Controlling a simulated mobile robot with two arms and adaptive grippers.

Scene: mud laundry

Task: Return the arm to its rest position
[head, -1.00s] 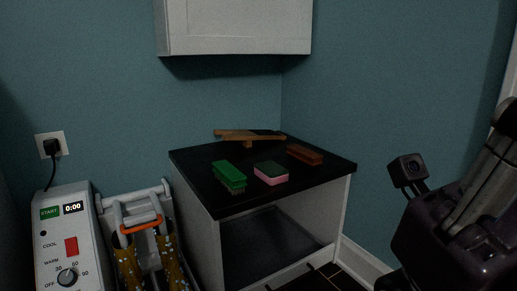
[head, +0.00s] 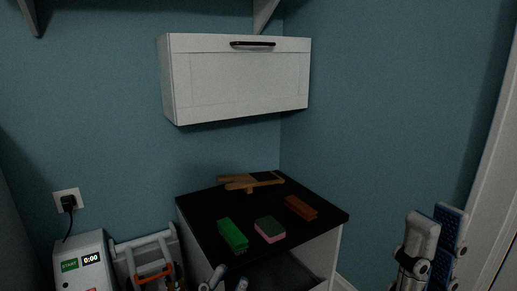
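My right gripper (head: 436,232) is upright at the lower right, in front of the blue wall. One grey finger and one finger with a blue dotted pad show apart, with nothing held between them. My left gripper (head: 228,283) shows only as two light tips at the bottom edge, in front of the black-topped cabinet. The tips are apart with nothing seen between them; the rest of it is out of frame.
The black-topped cabinet (head: 199,203) holds a green brush (head: 232,234), a green and pink sponge (head: 269,229), a brown brush (head: 300,208) and a wooden item (head: 250,183). A white wall cabinet (head: 240,85) hangs above. A white appliance (head: 81,266) stands at lower left.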

